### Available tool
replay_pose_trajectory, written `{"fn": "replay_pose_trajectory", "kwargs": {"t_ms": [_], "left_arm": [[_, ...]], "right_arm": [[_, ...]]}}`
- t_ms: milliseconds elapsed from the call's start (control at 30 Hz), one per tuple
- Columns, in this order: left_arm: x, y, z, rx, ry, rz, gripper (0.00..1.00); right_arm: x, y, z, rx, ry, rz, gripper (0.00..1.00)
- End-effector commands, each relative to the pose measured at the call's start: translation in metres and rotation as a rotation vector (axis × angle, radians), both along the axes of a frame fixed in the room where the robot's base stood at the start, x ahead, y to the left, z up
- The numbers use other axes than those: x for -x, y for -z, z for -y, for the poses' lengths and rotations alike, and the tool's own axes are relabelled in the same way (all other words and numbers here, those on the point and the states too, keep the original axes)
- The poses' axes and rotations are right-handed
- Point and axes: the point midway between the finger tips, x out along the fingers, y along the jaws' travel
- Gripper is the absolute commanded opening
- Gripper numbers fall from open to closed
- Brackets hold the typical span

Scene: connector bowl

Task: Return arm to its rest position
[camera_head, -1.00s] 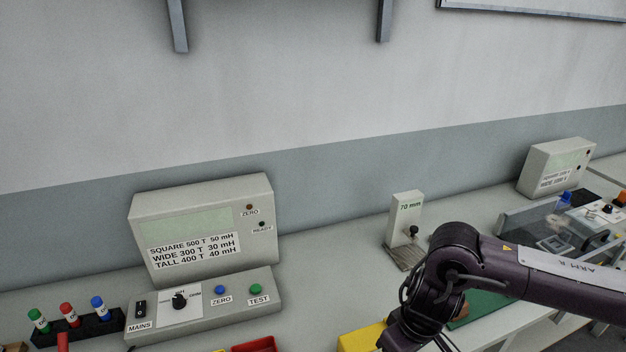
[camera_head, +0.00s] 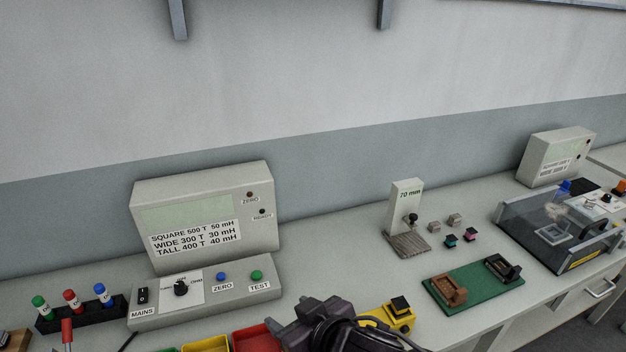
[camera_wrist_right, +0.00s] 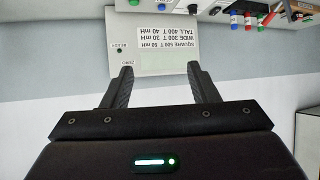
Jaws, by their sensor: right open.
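My right arm (camera_head: 335,328) shows as dark purple links at the bottom edge of the head view, in front of the bench and the coloured trays. I cannot make out its fingertips there. In the right wrist view my right gripper (camera_wrist_right: 161,75) has its two black fingers spread apart with nothing between them. Beyond the fingers, upside down, is the meter box (camera_wrist_right: 165,45), which also shows in the head view (camera_head: 205,215). My left gripper is not in view.
A red tray (camera_head: 256,338) and a yellow tray (camera_head: 207,345) lie beside the arm. A yellow block (camera_head: 398,317) and a green board (camera_head: 473,288) are to its right. The 70 mm stand (camera_head: 405,205) is behind, and a clear-covered box (camera_head: 560,235) stands at the right.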

Motion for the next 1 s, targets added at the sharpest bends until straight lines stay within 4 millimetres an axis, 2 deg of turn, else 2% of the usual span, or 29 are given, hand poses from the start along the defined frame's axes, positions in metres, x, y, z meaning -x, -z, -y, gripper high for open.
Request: {"fn": "replay_pose_trajectory", "kwargs": {"t_ms": [100,200,300,500,667,867,1000], "left_arm": [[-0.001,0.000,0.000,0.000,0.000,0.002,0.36],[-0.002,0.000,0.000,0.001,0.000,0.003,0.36],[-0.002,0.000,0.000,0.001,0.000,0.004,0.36],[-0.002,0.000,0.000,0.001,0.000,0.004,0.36],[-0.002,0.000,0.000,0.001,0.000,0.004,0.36],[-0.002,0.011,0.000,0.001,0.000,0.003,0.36],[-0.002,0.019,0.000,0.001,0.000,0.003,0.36]], "right_arm": [[0.002,0.025,0.057,0.053,0.174,-0.113,0.54],[0.014,0.049,0.103,0.118,0.282,-0.217,0.54],[0.032,0.072,0.141,0.176,0.353,-0.321,0.54],[0.075,0.105,0.195,0.263,0.440,-0.504,0.54],[0.113,0.124,0.228,0.315,0.482,-0.639,0.54],[0.098,0.195,0.225,0.326,0.472,-0.656,0.54],[0.093,0.252,0.224,0.332,0.467,-0.673,0.54]]}}
